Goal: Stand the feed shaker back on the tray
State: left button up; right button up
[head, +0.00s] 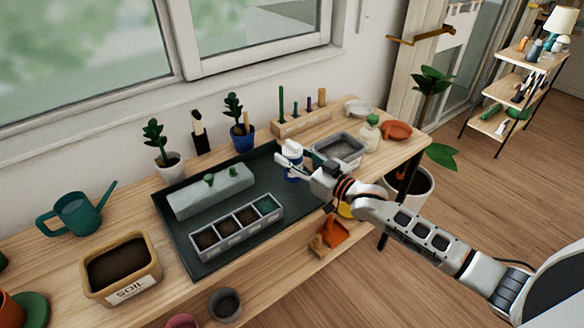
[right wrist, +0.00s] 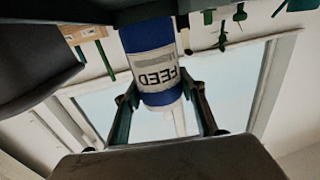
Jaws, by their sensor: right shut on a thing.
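The feed shaker (head: 292,150) is a white and blue cylinder, upright at the back right part of the dark tray (head: 267,187). My right gripper (head: 289,164) is shut on it, reaching in from the right. In the right wrist view, which is upside down, the FEED label of the shaker (right wrist: 150,68) shows between the two fingers (right wrist: 165,105). The shaker's lower end is close to the dark tray surface there; I cannot tell whether it touches. My left gripper is not in view.
On the tray are a celled planter (head: 237,228) and a pale block with sprouts (head: 212,191). A grey bin (head: 340,149), a bottle (head: 369,134) and an orange dish (head: 397,130) stand to the right. A soil box (head: 120,268) and watering can (head: 77,214) are left.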

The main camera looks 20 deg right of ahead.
jog(key=shift+f+b, duration=0.3)
jog(key=shift+f, duration=1.7)
jog(key=shift+f, duration=0.1)
jog(key=o, duration=1.3)
jog(key=shift+f, duration=0.1)
jog(key=shift+s+d, duration=0.1)
jog(key=shift+s, duration=0.15)
jog(key=v, duration=1.1)
jog(key=shift+s, duration=0.15)
jog(key=s+a+f+g+h, duration=0.1)
jog(key=s+f+h, duration=0.1)
jog(key=s+f, duration=0.5)
jog(key=s+a+f+m+g+h, duration=0.1)
jog(key=s+a+f+g+h, duration=0.1)
jog(key=s+f, duration=0.5)
jog(key=s+a+f+g+h, duration=0.2)
jog(key=s+f, duration=0.5)
jog(key=s, duration=0.1)
